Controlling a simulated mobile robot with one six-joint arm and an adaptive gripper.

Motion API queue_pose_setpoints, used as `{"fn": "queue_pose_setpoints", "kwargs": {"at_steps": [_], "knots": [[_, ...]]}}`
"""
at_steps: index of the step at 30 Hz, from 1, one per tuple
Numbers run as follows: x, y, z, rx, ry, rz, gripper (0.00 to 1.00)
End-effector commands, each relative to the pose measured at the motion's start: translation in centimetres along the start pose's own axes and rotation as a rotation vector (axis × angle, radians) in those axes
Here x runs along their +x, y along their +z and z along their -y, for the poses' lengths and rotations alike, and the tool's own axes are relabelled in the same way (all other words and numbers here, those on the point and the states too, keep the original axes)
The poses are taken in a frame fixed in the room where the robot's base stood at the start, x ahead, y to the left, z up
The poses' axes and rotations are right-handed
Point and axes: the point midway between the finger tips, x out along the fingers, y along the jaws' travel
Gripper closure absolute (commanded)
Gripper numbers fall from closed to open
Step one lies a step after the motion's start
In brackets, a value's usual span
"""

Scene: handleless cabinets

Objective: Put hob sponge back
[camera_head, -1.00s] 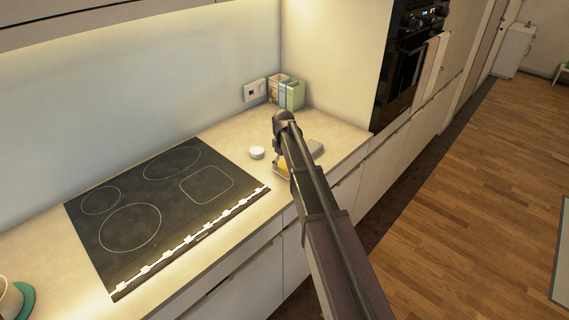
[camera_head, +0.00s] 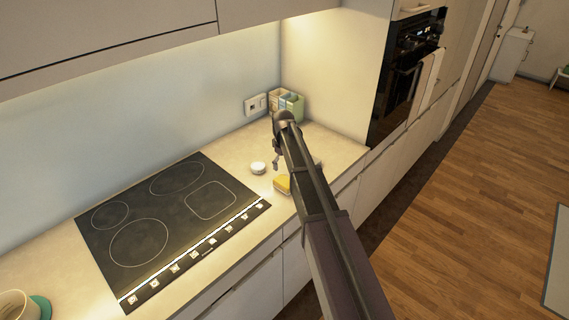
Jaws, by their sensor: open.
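A yellow sponge (camera_head: 282,184) lies on the counter to the right of the black hob (camera_head: 165,225), partly hidden behind my arm. My gripper (camera_head: 276,164) is at the end of my arm, above the counter and just beyond the sponge. It is small in the picture, seems to hold nothing, and is open. A small round white item (camera_head: 258,168) stands on the counter just left of my gripper. Part of a grey item (camera_head: 316,162) shows to the right of my arm; most of it is hidden.
Green and beige boxes (camera_head: 288,103) stand in the back corner beside a wall socket (camera_head: 255,104). A cup on a teal base (camera_head: 22,306) stands at the lower left. The tall oven unit (camera_head: 405,75) bounds the counter on the right. Wall cabinets (camera_head: 110,35) hang above.

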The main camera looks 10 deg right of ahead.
Motion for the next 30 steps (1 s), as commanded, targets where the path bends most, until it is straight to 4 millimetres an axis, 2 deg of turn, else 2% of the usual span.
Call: {"fn": "queue_pose_setpoints", "kwargs": {"at_steps": [1,3,10,30], "knots": [[-0.9,0.0,0.0,0.0,0.0,0.0,0.0],[-1.4,0.0,0.0,0.0,0.0,0.0,0.0],[-2.6,0.0,0.0,0.0,0.0,0.0,0.0],[-2.9,0.0,0.0,0.0,0.0,0.0,0.0]]}}
